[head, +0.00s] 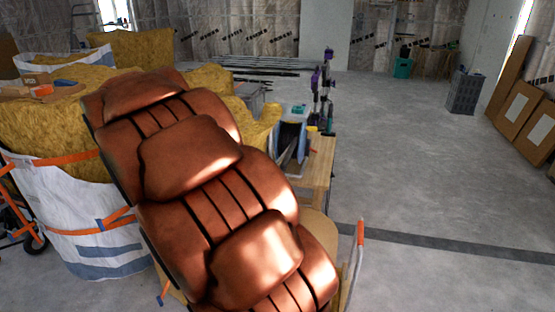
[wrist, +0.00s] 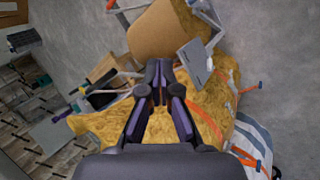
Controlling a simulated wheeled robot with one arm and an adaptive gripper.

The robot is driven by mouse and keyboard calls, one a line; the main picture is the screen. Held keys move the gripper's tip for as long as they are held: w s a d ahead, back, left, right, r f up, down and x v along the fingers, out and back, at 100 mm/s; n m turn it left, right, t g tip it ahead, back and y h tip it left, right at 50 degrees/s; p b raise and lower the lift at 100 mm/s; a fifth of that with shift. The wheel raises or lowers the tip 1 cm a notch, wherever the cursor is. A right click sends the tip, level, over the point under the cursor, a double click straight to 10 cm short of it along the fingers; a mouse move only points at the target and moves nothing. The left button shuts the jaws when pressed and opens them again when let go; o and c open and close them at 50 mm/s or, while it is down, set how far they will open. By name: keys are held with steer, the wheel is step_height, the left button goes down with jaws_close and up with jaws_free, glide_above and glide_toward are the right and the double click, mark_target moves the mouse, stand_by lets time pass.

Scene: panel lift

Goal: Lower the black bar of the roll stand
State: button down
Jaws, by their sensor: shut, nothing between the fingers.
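My gripper (wrist: 159,70) is in the wrist view, its dark purple fingers brought together at the tips with nothing between them. Beyond it are yellow wool-like stuff and a rounded tan piece (wrist: 165,32). Grey bars with a flat grey plate (wrist: 197,62) stand to the right of the fingertips. Dark and grey rod-like parts (wrist: 118,92) lie to the left. I cannot tell which of these belongs to the roll stand, and I cannot pick out its black bar for certain. In the head view a large brown padded form hides much of the work area.
White bags (head: 100,240) of yellow insulation (head: 40,130) stand at left. A wooden bench (head: 322,160) and a purple-and-black upright thing (head: 325,85) are near the middle. A grey post with an orange tip (head: 360,232) stands in front.

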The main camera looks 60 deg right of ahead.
steer(key=w+d+f+m+g+h+b, duration=0.1)
steer(key=w+d+h, duration=0.1)
steer(key=w+d, duration=0.55)
steer(key=w+d+m+g+h+b, duration=0.15)
steer(key=w+d, duration=0.25)
steer(key=d, duration=0.6)
steer(key=w+d+f+m+h+b, duration=0.1)
steer(key=w+d+f+h+b, duration=0.1)
steer(key=w+d+f, duration=0.45)
steer(key=w+d+f+m+h+b, duration=0.1)
steer(key=d+f+h+b, duration=0.15)
steer(key=d, duration=0.75)
steer(key=p+x, duration=0.2)
steer(key=x, duration=0.8)
steer(key=shift+s+p, duration=0.35)
steer(key=shift+a+g, duration=0.1)
steer(key=shift+g, duration=0.15)
steer(key=shift+s, duration=0.15)
